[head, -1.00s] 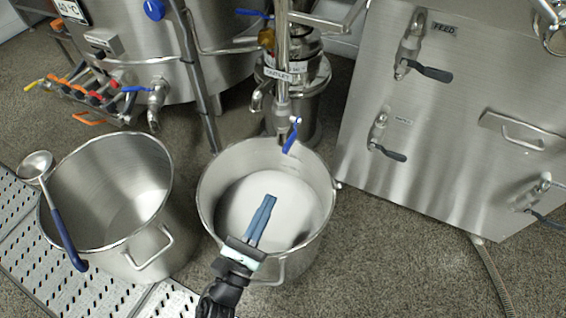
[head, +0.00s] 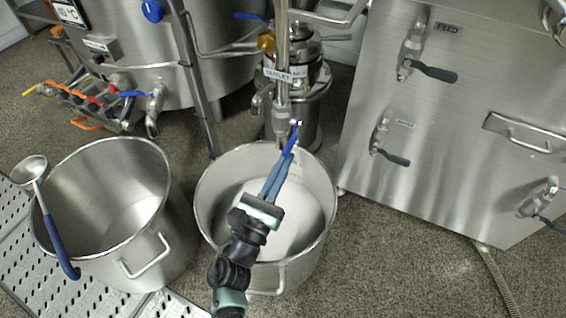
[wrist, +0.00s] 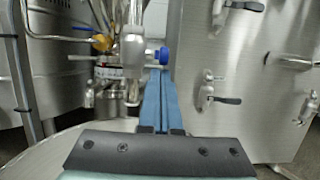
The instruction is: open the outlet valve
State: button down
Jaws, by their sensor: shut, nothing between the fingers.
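The outlet valve (head: 282,116) is on the vertical steel pipe under a label reading OUTLET (head: 278,75). Its blue lever handle (head: 292,138) slants down in the head view, and its blue end shows in the wrist view (wrist: 162,55). My gripper (head: 284,160) is shut, its blue fingers together, with the fingertips at or right by the lever's lower end. In the wrist view the fingers (wrist: 158,85) point at the blue handle, just right of the valve body (wrist: 132,50). I cannot tell whether they touch it. The fingers hide part of the lever.
A steel pot (head: 205,165) with pale contents stands under the outlet. An empty steel pot (head: 160,165) with a ladle (head: 55,225) stands at left. A steel cabinet with dark-handled valves (head: 435,73) is at right. A tank with another blue-handled valve (head: 137,95) is behind.

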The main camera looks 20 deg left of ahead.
jog(key=shift+r+p, duration=0.1)
jog(key=shift+p, duration=0.25)
jog(key=shift+s+r+g+p, duration=0.15)
jog(key=shift+g+p, duration=0.15)
jog(key=shift+p, duration=0.55)
